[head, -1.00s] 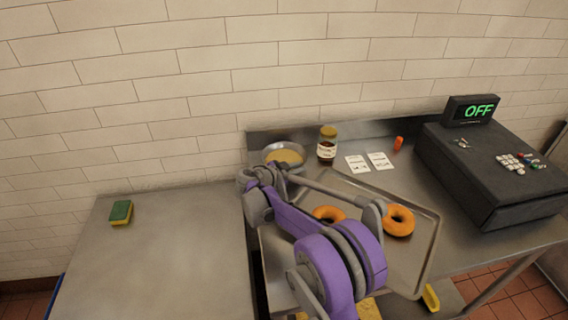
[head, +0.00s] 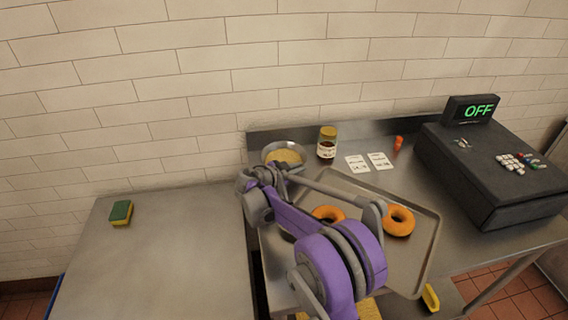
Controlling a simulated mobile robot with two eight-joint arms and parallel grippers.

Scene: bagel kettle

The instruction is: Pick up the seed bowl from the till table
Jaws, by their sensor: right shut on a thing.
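The seed bowl (head: 284,149) is a round metal bowl with tan seeds in it, at the back left of the steel till table (head: 350,132). My right gripper (head: 272,167) is at the bowl's near side and is shut on it, though the fingertips are largely hidden behind the wrist. The near part of the bowl is covered by my gripper. I cannot tell if the bowl touches the table. My left gripper is not in view.
A tray (head: 432,235) with two bagels (head: 399,221) lies under my right arm. A jar (head: 327,144), two white cards (head: 357,163) and a small orange item (head: 398,142) stand behind it. The till (head: 490,170) is right. The left table has a sponge (head: 121,212).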

